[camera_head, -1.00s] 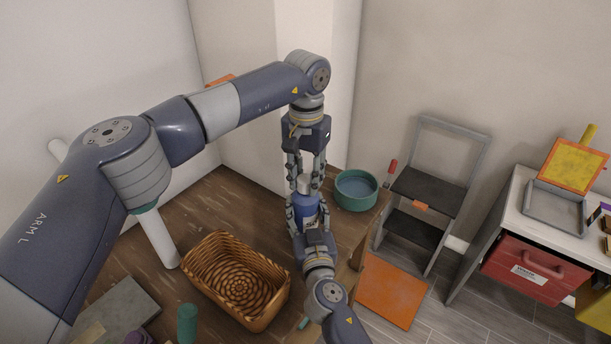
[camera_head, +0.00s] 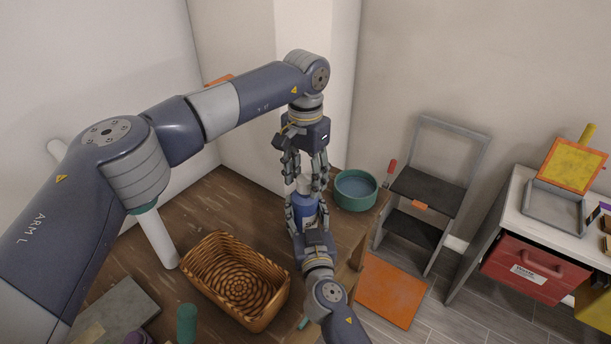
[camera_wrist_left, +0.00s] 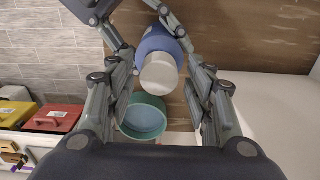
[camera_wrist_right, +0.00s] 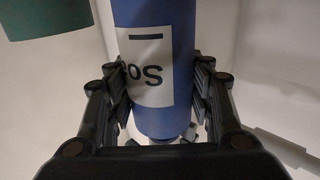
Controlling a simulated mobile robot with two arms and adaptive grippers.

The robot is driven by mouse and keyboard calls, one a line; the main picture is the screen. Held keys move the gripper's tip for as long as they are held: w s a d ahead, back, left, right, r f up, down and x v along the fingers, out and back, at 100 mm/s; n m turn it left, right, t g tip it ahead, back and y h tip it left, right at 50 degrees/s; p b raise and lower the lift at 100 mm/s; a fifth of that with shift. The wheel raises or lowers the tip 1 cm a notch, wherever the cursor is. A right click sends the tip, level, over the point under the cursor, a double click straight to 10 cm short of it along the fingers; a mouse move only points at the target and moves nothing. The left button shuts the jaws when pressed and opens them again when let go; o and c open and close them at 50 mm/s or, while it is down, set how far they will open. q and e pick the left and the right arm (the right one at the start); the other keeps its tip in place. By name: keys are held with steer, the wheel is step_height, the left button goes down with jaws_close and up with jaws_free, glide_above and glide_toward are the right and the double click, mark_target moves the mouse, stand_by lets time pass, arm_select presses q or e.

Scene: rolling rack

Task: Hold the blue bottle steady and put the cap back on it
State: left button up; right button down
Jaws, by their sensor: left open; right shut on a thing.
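My right gripper (camera_head: 308,207) is shut around the bottle's body. The pale grey cap (camera_head: 305,184) is on top of the bottle; it also shows in the left wrist view (camera_wrist_left: 159,74). I cannot tell whether it is screwed tight. My left gripper (camera_head: 305,184) points down from above. Its fingers are spread open on either side of the cap, apart from it.
A teal bowl (camera_head: 356,204) stands just right of the bottle. A woven basket (camera_head: 205,262) is to the left on the wooden table (camera_head: 225,205). A green cylinder (camera_head: 187,322) and a grey slab (camera_head: 112,318) are at the front left. A grey step stool (camera_head: 465,150) is to the right.

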arm_select(q)
steer(key=shift+r, duration=2.2)
steer(key=shift+c, duration=0.2)
